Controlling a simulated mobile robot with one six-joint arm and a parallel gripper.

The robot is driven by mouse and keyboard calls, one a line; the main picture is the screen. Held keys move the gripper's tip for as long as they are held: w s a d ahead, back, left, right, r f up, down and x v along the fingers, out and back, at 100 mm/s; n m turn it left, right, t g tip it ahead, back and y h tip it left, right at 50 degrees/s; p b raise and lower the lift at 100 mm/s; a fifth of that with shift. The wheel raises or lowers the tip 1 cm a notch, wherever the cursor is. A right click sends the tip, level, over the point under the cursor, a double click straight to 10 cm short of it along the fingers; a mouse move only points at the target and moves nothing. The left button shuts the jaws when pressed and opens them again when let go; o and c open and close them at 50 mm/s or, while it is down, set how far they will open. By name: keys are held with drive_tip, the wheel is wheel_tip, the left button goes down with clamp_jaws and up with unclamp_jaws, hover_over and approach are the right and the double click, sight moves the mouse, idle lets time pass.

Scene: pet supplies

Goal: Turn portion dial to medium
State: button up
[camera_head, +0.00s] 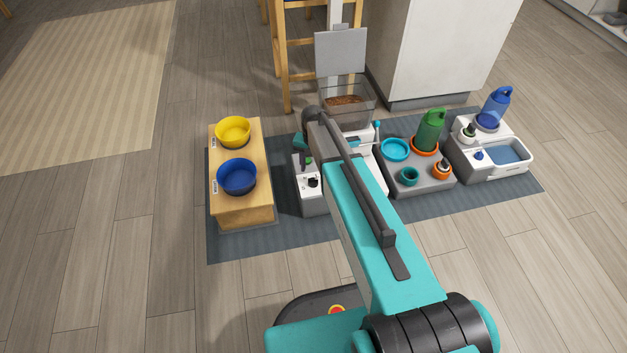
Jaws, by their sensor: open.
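The feeder (314,205) is a white unit on the mat with a clear hopper (348,108) of brown kibble behind it. A small black knob (313,182), which looks like the portion dial, is on the white top at its front left. Its markings are too small to read. A small green part (308,161) sits just behind the knob. My gripper (301,146) is small and dark at the far end of my arm, above the feeder's left side, behind and a little left of the knob. It is open and appears apart from the knob. My arm hides much of the feeder's middle.
A wooden stand (250,214) with yellow (233,130) and blue (237,175) bowls is on the left. A grey tray (425,185) with a green bottle (431,130) and a white unit (510,166) with a blue bottle (496,102) are right. A grey panel (340,52) stands behind the hopper.

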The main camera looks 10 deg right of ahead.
sight(313, 179)
drive_tip(key=shift+f+b, duration=0.9)
drive_tip(key=shift+f, duration=2.5)
drive_tip(key=c, duration=1)
